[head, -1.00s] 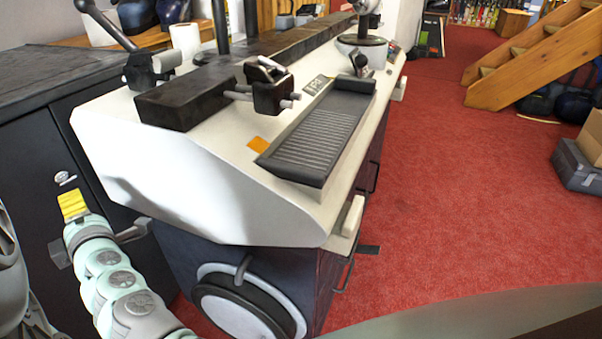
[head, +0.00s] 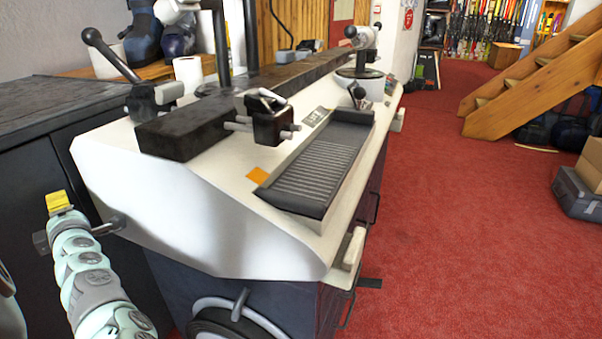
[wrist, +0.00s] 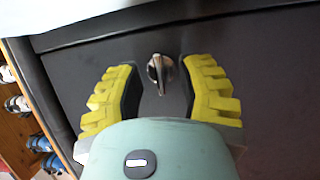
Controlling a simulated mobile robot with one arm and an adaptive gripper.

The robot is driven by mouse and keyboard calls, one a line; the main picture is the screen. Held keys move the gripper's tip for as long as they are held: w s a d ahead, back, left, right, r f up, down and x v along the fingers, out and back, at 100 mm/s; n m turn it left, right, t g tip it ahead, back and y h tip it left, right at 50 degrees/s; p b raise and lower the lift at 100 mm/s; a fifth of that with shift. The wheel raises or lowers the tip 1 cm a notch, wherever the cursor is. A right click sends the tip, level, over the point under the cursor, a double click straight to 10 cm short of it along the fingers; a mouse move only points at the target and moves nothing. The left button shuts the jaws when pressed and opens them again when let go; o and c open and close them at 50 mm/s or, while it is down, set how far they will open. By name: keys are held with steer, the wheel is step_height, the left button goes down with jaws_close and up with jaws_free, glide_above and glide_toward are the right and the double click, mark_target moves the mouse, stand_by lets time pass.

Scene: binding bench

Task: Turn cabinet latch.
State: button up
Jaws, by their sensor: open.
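The cabinet latch (wrist: 160,73) is a small silver turn knob on a dark cabinet front. In the wrist view it sits between the fingertips of my gripper (wrist: 159,84), with a visible gap on each side. The two yellow fingers are open, and I see no contact with the latch. In the head view my gripper (head: 58,202) is at the left, in front of the dark cabinet (head: 28,185). The latch cannot be made out there and seems hidden behind the gripper. The distance from the fingertips to the cabinet front is hard to judge.
A white binding bench (head: 190,205) with a ribbed black tray (head: 320,165) and clamps stands close right of my arm. Red carpet (head: 470,220) lies clear to the right. Wooden stairs (head: 530,85) and a grey case (head: 578,195) are farther off.

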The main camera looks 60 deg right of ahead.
steer(key=shift+w, duration=0.1)
stand_by(0.3)
jaws_close()
